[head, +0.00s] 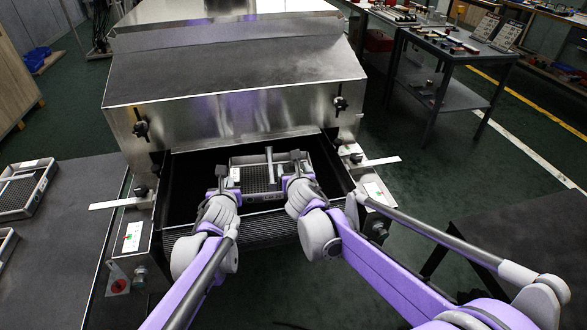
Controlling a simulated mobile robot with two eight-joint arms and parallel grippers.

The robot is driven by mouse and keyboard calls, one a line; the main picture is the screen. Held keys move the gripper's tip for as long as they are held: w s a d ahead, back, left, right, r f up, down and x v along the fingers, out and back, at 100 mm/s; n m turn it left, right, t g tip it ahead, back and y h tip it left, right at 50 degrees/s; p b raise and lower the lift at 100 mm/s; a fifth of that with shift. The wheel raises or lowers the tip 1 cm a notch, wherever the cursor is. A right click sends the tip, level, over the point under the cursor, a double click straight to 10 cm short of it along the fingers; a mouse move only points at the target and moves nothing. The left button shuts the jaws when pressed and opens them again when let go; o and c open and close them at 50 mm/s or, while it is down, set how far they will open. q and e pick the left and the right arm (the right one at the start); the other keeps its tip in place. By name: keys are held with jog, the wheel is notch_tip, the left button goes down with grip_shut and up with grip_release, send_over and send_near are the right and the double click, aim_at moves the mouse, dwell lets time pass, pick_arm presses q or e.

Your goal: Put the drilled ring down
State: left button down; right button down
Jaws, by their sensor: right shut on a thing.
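My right gripper (296,156) is at the right side of a grey mesh-floored tray (249,159) in the dryer opening. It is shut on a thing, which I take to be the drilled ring. The ring itself is too small or hidden behind the fingers to make out. My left gripper (222,172) is at the tray's left side, its fingers apart. I see nothing held in it. A light grey upright piece (268,166) stands inside the tray between the grippers; I cannot tell what it is.
The steel dryer hood (235,118) is close above and behind the tray. Metal side guides (120,202) flank the belt (265,227). Other trays (28,182) lie on the dark table at left. A table with small parts (450,42) stands at upper right.

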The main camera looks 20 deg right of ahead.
jog(key=shift+c, duration=0.7)
grip_release()
jog(key=shift+s+r, duration=0.15)
jog(key=shift+s, duration=0.05)
jog(key=v, duration=1.1)
jog(key=shift+s+a+r, duration=0.1)
jog(key=shift+s, duration=0.2)
